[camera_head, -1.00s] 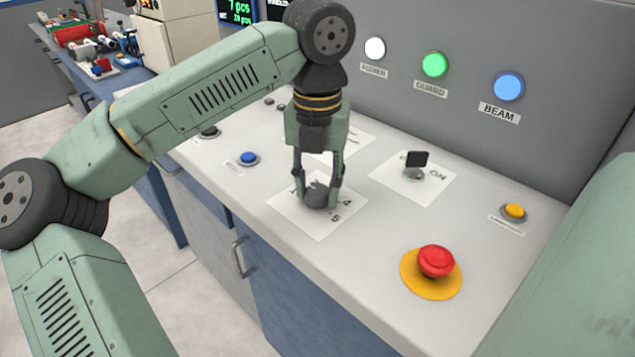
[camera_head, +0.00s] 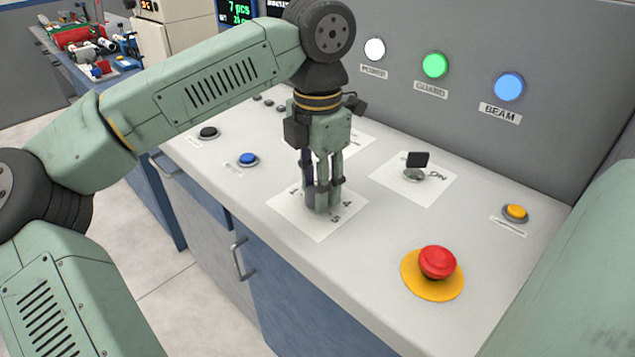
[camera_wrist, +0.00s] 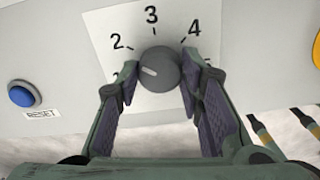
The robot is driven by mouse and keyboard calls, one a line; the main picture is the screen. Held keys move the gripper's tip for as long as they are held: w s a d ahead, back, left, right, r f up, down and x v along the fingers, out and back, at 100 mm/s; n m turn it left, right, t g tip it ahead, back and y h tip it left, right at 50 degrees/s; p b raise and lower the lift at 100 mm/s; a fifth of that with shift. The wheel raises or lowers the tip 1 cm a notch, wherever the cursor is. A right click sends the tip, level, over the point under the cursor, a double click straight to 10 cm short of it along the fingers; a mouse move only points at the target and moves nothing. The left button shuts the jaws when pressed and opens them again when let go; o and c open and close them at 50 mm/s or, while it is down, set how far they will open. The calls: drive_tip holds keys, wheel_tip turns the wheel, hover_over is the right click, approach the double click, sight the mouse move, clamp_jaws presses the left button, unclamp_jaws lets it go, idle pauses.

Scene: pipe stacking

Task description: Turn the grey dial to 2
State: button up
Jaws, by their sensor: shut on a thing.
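The grey dial (camera_wrist: 166,78) sits on a white card (camera_wrist: 104,28) printed with numbers. In the wrist view its white pointer line points left, below the 2 mark and toward the left finger. The 2, 3 and 4 show; the mark near the left fingertip is mostly hidden. My gripper (camera_wrist: 161,62) points down with one finger on each side of the dial, shut on it. In the head view my gripper (camera_head: 322,198) stands over the card (camera_head: 285,203) and its fingers hide most of the dial.
A blue button (camera_head: 248,159) lies to the left, a black switch (camera_head: 416,160) on its card to the right. A red mushroom button (camera_head: 437,262) and a yellow button (camera_head: 515,212) are further right. The grey back panel (camera_head: 560,60) carries lit lamps.

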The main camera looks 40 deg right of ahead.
drive_tip(key=shift+m, duration=0.4)
drive_tip(key=o, duration=1.2)
drive_tip(key=shift+c, duration=0.2)
wheel_tip(320, 180, up, 12)
idle(0.3)
